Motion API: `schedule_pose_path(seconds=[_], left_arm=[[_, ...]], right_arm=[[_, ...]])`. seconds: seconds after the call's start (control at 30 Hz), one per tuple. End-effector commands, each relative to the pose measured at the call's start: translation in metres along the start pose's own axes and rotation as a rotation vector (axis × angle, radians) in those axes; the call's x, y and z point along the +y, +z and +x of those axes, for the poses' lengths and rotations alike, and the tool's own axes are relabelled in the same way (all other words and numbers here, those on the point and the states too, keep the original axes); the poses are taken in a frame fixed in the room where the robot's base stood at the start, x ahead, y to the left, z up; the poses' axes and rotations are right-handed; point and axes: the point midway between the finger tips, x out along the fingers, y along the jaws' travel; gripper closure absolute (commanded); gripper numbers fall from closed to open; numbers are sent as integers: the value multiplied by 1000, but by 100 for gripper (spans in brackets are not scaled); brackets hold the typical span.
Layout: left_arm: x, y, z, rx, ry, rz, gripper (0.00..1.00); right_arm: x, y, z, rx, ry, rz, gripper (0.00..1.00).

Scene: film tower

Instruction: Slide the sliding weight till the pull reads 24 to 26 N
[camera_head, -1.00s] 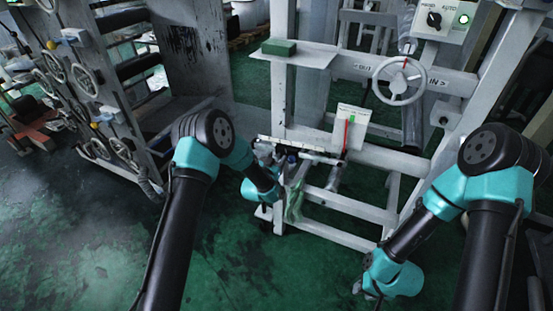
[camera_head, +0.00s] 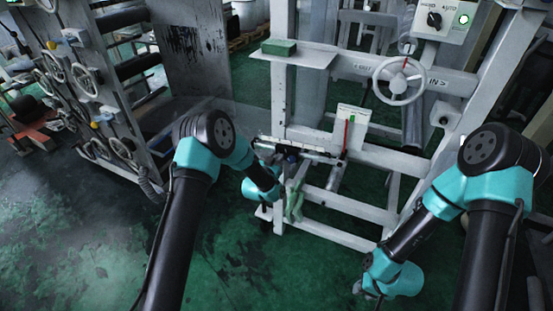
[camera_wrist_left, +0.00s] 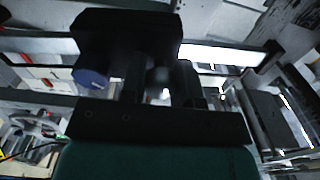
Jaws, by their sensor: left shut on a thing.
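The sliding weight seems to be the dark block (camera_wrist_left: 125,35) with a blue knob (camera_wrist_left: 92,78) in the left wrist view. My left gripper (camera_wrist_left: 160,85) is shut on it; the exact grip is in shadow. In the head view the left gripper (camera_head: 279,162) is at the pale graduated beam (camera_head: 318,155), towards its left half, and the arm partly hides the weight. The pull gauge (camera_head: 353,119) is a white plate with a red pointer and a green mark; its figures are too small to read. My right gripper (camera_head: 364,290) hangs low at the right, away from the beam; its jaws are unclear.
A white handwheel (camera_head: 399,81) and a control box (camera_head: 440,20) are on the frame above right. A shelf with a green block (camera_head: 279,47) stands above the beam. A green cloth-like piece (camera_head: 294,204) hangs below it. A panel with several wheels stands at left.

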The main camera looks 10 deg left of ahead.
Motion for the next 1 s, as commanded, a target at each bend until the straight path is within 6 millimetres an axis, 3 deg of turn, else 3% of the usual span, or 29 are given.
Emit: schedule_pose_path(seconds=[0.23, 0.6, 0.9, 0.93, 1.0], left_arm=[[6, -1, 0, 0, 2, 0, 100], [60, -6, 0, 0, 3, 0, 100], [60, -6, 0, -1, 2, 0, 100], [60, -6, 0, -1, 2, 0, 68], [60, -6, 0, -1, 1, 0, 61]], right_arm=[[0, 0, 0, 0, 0, 0, 63], [0, 0, 0, 0, 0, 0, 63], [0, 0, 0, 0, 0, 0, 63], [0, 0, 0, 0, 0, 0, 63], [0, 0, 0, 0, 0, 0, 63]])
